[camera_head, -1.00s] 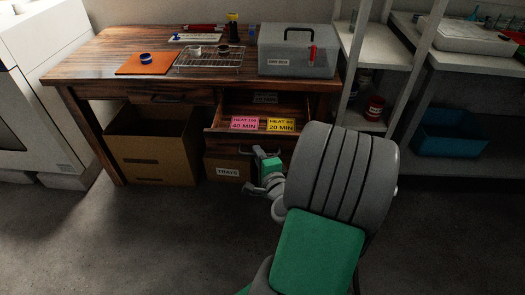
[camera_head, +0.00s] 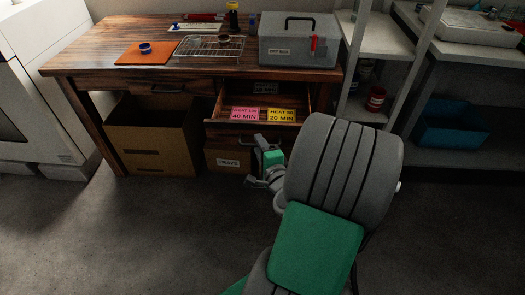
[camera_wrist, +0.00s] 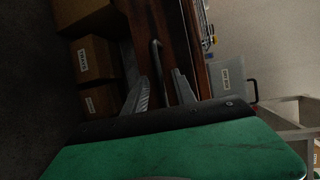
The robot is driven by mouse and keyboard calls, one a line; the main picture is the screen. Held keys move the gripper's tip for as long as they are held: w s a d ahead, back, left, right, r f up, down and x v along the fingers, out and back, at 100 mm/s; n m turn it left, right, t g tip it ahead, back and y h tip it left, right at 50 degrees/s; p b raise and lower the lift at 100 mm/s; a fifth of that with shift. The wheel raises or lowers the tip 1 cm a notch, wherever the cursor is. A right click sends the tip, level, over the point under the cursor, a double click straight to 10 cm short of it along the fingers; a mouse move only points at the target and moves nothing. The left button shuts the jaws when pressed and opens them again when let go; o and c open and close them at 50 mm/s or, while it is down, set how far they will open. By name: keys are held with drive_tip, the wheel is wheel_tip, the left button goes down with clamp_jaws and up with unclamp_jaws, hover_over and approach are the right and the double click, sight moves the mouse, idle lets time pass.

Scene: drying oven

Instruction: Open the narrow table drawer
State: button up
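The narrow table drawer (camera_head: 222,123) is pulled out from the right side of the wooden table (camera_head: 100,65). A pink card (camera_head: 244,114) and a yellow card (camera_head: 281,115) lie in it. My gripper (camera_head: 262,145) is low in front of the drawer's front. In the wrist view my gripper (camera_wrist: 160,88) has its two fingers apart, with the dark bar handle (camera_wrist: 156,58) lying between them. I cannot tell whether either finger touches the handle. My forearm hides part of the area right of the drawer in the head view.
A closed wider drawer (camera_head: 130,86) is to the left. A cardboard box (camera_head: 150,140) and a box labelled TRAYS (camera_head: 228,162) stand under the table. A wire rack (camera_head: 210,49) and a grey box (camera_head: 297,45) are on top. Shelves (camera_head: 390,60) stand at right. The front floor is clear.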

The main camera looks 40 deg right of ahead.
drive_tip(key=v, duration=0.7)
